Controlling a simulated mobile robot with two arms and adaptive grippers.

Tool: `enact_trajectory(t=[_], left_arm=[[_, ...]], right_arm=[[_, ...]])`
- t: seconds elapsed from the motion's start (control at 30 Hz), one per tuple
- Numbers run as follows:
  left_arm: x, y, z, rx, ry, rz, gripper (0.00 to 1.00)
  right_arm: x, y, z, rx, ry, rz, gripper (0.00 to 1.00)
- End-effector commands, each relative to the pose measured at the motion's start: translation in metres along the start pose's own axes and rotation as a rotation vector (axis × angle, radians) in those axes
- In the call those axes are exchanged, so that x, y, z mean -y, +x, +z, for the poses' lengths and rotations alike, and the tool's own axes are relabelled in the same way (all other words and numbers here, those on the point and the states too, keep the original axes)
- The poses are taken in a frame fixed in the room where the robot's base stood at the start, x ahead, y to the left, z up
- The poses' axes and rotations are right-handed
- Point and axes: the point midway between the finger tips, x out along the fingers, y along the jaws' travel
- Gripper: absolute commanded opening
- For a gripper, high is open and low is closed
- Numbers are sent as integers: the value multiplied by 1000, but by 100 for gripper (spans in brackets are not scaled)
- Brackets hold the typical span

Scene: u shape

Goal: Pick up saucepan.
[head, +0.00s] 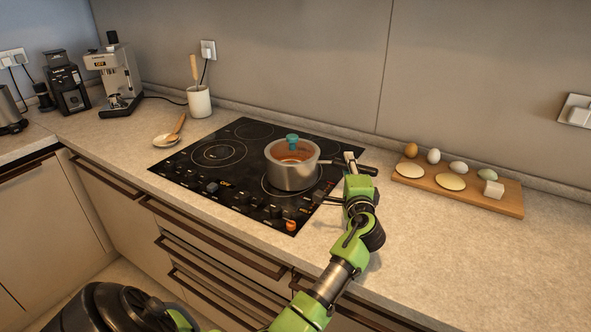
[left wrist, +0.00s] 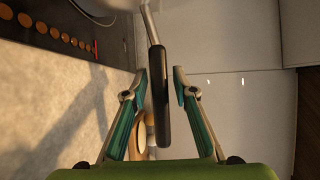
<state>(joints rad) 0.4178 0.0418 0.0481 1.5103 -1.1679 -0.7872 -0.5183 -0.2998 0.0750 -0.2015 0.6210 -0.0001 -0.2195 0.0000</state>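My left gripper (head: 354,163) is at the handle. In the left wrist view, the black handle (left wrist: 159,110) lies between the two open fingers (left wrist: 160,88), with a narrow gap on each side. The pan body shows only partly at the top of that view. My right gripper is not in view.
A wooden board (head: 459,190) with eggs, flat pale rounds and a white block lies right of the handle. A utensil crock (head: 199,102), a spoon on a rest (head: 170,136) and a coffee machine (head: 116,77) stand left. The front right counter is clear.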

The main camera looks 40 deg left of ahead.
Motion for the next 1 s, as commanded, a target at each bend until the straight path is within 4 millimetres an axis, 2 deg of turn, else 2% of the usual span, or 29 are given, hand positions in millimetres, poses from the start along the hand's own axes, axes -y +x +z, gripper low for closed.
enact_trajectory(t=[0.03, 0.07, 0.23, 0.27, 0.67, 1.0], left_arm=[[0, 0, 0, 0, 0, 0, 8], [0, 0, 0, 0, 0, 0, 0], [0, 0, 0, 0, 0, 0, 0], [8, 0, 0, -1, 8, -15, 0], [8, 0, 0, -1, 4, -12, 0], [28, 0, 0, -1, 4, -15, 0]], right_arm=[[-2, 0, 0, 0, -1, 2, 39], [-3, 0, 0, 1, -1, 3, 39], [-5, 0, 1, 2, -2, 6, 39], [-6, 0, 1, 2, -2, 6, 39], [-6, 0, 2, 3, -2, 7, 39], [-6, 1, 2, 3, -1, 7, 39]])
